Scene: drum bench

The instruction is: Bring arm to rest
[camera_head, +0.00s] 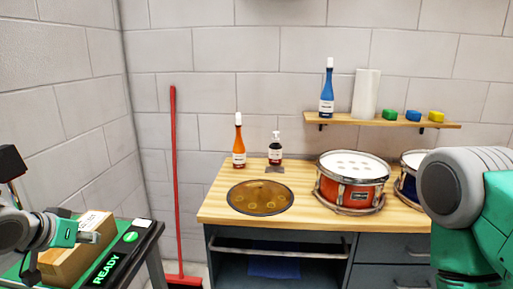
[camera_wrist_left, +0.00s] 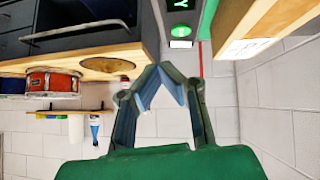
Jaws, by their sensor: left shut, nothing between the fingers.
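My left gripper (camera_head: 88,237) is low at the left in the head view, over the cardboard box (camera_head: 70,264) on the side table. In the left wrist view, which is turned over, my left gripper (camera_wrist_left: 160,78) is shut with its fingers meeting and nothing between them. My right arm (camera_head: 468,205) fills the right edge of the head view as large grey and green links. Its gripper is out of view.
A dark panel reading READY (camera_head: 105,268) lies beside the box. The wooden bench (camera_head: 222,208) carries a cymbal (camera_head: 260,197), an orange drum (camera_head: 350,188), a blue drum (camera_head: 407,190) and bottles. A red broom (camera_head: 176,190) leans on the wall between the tables.

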